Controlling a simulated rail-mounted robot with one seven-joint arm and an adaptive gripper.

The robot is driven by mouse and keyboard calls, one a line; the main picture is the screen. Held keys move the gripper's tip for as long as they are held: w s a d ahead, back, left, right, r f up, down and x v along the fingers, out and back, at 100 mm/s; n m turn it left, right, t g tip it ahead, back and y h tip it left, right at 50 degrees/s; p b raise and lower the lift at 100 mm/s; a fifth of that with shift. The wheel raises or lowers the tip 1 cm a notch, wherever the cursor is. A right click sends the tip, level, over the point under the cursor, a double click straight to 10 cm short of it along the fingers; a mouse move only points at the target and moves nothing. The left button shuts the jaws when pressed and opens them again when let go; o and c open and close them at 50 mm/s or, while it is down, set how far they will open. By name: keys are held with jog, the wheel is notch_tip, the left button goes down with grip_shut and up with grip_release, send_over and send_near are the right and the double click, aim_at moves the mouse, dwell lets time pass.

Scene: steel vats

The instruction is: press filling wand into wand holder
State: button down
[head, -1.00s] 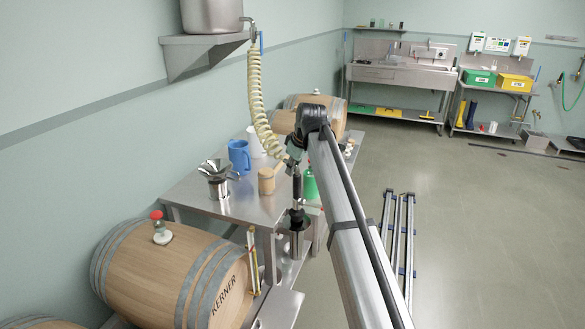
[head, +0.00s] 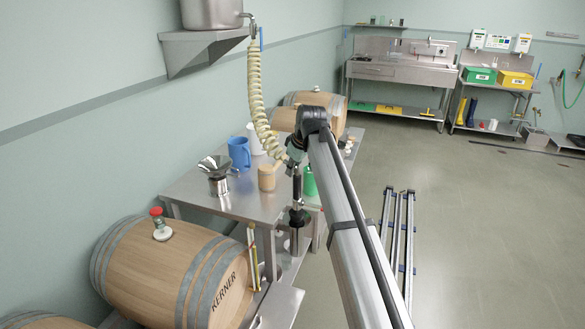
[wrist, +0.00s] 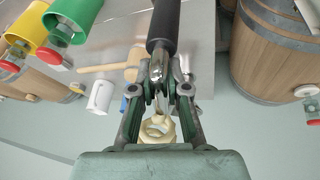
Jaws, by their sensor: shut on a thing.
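My gripper (head: 298,152) is shut on the filling wand, above the front right edge of the steel table. The wand's dark shaft (head: 297,185) hangs down near upright, with a black collar (head: 299,217) lower down. The cream coiled hose (head: 256,100) runs from the vat tap to the wand's top. In the wrist view, both fingers (wrist: 160,88) close on the wand's metal part, and its black tube (wrist: 164,28) points away from me. A steel cup-like part (head: 291,244) by the table edge looks like the wand holder. Whether the wand's tip is in it cannot be told.
A KERNER barrel (head: 165,270) lies at front left. A steel vat (head: 212,15) sits on a wall shelf.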

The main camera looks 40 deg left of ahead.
jog(key=shift+f, duration=0.8)
jog(key=c, duration=1.1)
grip_release()
jog(key=v, duration=1.2)
